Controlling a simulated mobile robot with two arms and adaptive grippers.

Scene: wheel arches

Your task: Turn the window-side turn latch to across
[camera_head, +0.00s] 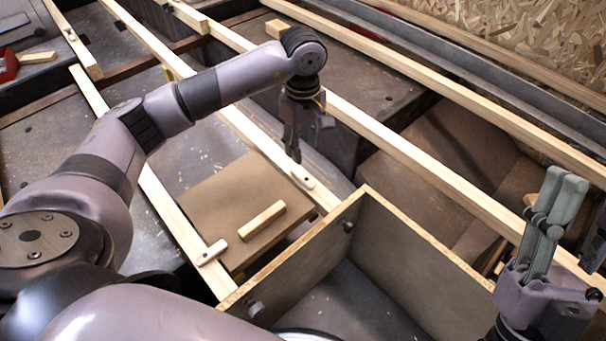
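One pale turn latch (303,178) with a dark pivot dot sits on the middle batten (258,138), lying roughly along it. A second, similar turn latch (212,252) sits on the left batten (172,213), lying across it. I cannot tell which is the window-side one. My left gripper (296,158) points down just above the first latch; its fingers overlap in this view, so I cannot tell their opening or whether they touch it. My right gripper (567,178) points up at the right edge, its fingers close together and empty.
A brown panel (205,190) with a wooden bar (262,220) lies between the two battens. An open wooden box (410,250) stands in front.

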